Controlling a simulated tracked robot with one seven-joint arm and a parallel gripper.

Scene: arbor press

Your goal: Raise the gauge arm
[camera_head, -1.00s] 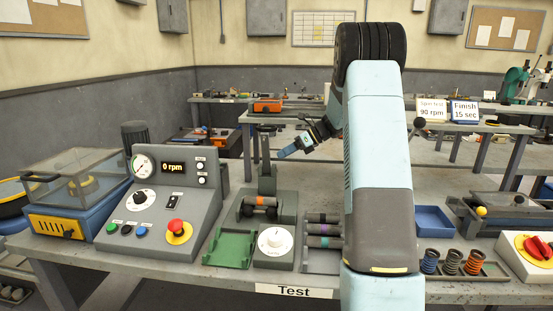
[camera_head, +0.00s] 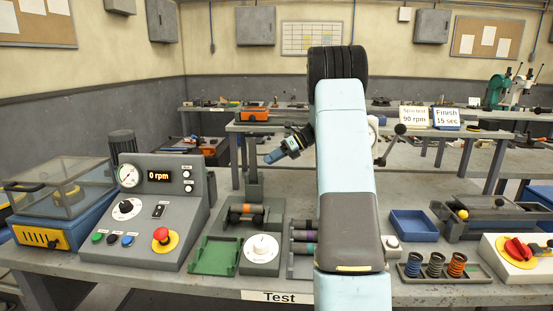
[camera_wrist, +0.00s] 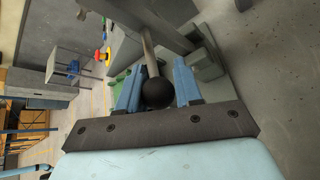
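The gauge stand has an upright grey post (camera_head: 254,176) at the back of the roller fixture, left of my arm. My gripper (camera_head: 272,157) is beside the upper part of this post, slightly to its right. In the wrist view, a thin rod ending in a black ball knob (camera_wrist: 157,93) lies between my two blue fingertips (camera_wrist: 157,80). It appears to be the gauge arm's handle. The fingers are open on either side of the rod, with gaps visible; whether either touches the ball I cannot tell. The gauge arm is too small to make out in the head view.
A roller with an orange band (camera_head: 246,214) lies in the fixture below. The control panel (camera_head: 150,210) reading 0 rpm is at left. My arm hides part of the bench.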

